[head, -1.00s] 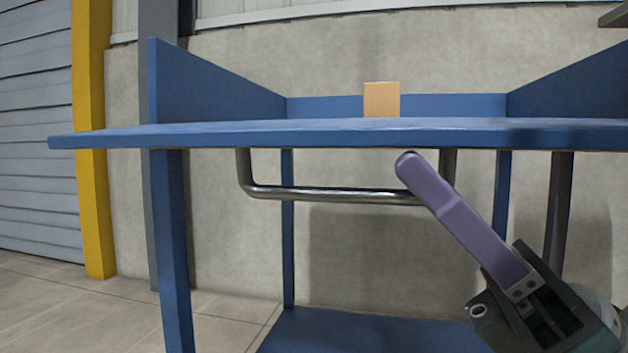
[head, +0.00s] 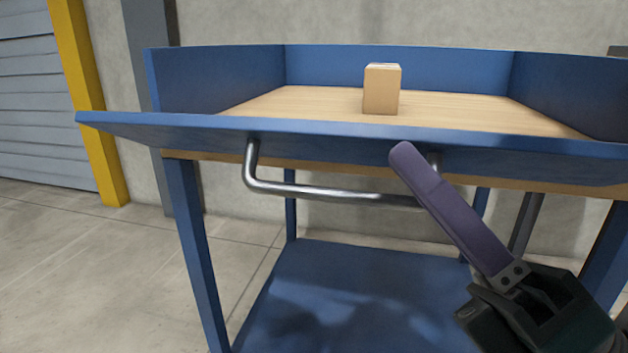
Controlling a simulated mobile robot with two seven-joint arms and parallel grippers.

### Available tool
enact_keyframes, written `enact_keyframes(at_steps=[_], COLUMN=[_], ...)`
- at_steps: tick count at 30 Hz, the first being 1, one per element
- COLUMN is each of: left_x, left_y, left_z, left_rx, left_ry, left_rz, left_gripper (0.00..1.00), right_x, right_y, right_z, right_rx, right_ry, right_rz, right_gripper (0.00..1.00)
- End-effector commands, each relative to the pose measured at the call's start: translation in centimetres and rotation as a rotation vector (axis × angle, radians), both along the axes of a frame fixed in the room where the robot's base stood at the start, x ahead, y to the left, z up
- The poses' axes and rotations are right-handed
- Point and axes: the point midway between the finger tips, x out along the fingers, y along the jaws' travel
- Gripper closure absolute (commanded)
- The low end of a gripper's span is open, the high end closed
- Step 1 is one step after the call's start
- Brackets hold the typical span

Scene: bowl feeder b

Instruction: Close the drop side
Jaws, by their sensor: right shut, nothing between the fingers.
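The drop side (head: 330,137) is the long blue front panel of the cart. It leans outward, neither upright nor hanging down, and its outer face shows. A grey metal bar handle (head: 320,192) is fixed to that face. My right gripper (head: 403,152) comes in from the lower right, with its purple fingers shut and empty. Its tip overlaps the panel near the handle's right end and hides part of that end. I cannot tell whether it touches the panel or handle. My left gripper is not in view.
A small cardboard box (head: 381,90) stands on the cart's wooden deck (head: 300,103), behind the drop side. Blue side and back walls (head: 400,68) surround the deck. A lower blue shelf (head: 340,285) lies beneath. Open floor (head: 110,270) is at the left.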

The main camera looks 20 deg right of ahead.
Motion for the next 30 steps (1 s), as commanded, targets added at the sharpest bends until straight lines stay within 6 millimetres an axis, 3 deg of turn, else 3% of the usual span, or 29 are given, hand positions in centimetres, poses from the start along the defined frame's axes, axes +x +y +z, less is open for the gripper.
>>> enact_keyframes(at_steps=[1, 18, 24, 30], left_x=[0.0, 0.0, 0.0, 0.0], left_y=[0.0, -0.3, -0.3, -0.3], left_z=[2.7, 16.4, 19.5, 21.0], left_rx=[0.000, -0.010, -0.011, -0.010], left_ry=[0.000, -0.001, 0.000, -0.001], left_rz=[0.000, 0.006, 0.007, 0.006], left_gripper=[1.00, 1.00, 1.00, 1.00], right_x=[0.1, 3.2, 4.6, 5.7], right_y=[-0.1, -2.2, -3.1, -3.8], right_z=[2.0, 6.7, 7.4, 7.5], right_rx=[0.028, 0.327, 0.420, 0.492], right_ry=[0.038, 0.485, 0.622, 0.731], right_rz=[-0.001, -0.001, 0.000, -0.001], right_gripper=[1.00, 1.00, 1.00, 1.00])
